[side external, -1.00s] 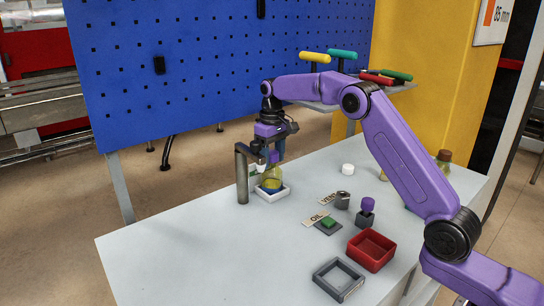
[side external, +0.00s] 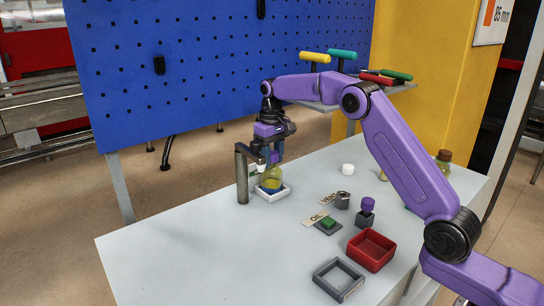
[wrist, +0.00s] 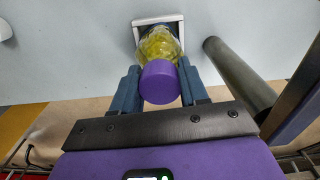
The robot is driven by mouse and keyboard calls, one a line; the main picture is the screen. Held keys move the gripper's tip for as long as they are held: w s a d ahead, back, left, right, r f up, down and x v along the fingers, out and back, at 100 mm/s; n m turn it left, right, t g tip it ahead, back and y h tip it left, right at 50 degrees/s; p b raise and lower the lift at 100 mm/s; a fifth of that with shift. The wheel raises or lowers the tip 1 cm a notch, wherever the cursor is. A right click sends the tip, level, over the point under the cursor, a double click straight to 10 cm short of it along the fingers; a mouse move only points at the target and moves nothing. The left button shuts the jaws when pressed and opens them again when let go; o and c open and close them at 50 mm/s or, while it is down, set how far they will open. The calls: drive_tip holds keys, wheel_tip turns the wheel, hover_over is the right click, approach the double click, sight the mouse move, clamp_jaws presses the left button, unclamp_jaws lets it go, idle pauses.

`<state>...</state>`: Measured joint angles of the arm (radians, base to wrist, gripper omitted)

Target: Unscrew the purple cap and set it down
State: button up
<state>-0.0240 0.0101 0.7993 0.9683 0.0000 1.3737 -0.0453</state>
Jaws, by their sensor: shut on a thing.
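The purple cap (wrist: 160,82) sits between my gripper's two blue fingers in the wrist view, and my gripper (wrist: 160,68) is shut on it. In the side external view the cap (side external: 273,157) is at the top of a clear bottle (side external: 271,177) with yellow contents. The bottle stands upright in a white square holder (side external: 272,197); it also shows below the cap in the wrist view (wrist: 157,45). I cannot tell whether the cap's thread is still engaged.
A grey post (side external: 242,178) stands close left of the bottle. A red tray (side external: 370,251), a grey square frame (side external: 339,281), a green button (side external: 328,222) and a small purple-topped item (side external: 367,206) stand to the right. The table's front left (side external: 190,245) is clear.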

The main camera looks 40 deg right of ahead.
drive_tip(key=shift+n, duration=0.6)
drive_tip(key=shift+n, duration=0.8)
drive_tip(key=shift+n, duration=0.9)
drive_tip(key=shift+n, duration=0.7)
